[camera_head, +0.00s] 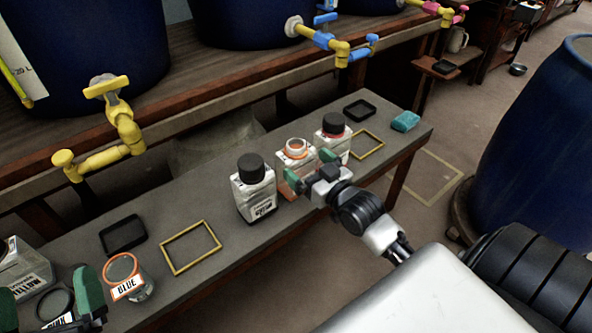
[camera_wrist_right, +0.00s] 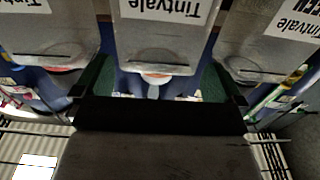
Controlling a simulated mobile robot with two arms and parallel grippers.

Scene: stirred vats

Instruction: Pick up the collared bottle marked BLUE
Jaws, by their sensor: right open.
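A white bottle with an orange collar (camera_head: 296,148) and no black cap stands in the middle of three on the bench. Its front is partly hidden by my right gripper (camera_head: 311,169), so I cannot read its colour word. My right gripper is open, its green pads on either side of this bottle. The right wrist view shows the bottle (camera_wrist_right: 160,40), labelled Tintvale, between and beyond the pads (camera_wrist_right: 154,82). A small jar with an orange rim, marked BLUE (camera_head: 125,289), stands farther left. My left gripper (camera_head: 48,298) is at the lower left, pads apart.
Black-capped bottles stand close on both sides, left (camera_head: 254,190) and right (camera_head: 335,133). A yellow-labelled bottle (camera_head: 20,268) is at the far left. Black trays (camera_head: 123,235), yellow frames (camera_head: 191,246) and a teal sponge (camera_head: 405,121) lie on the bench. Yellow taps (camera_head: 125,130) overhang behind.

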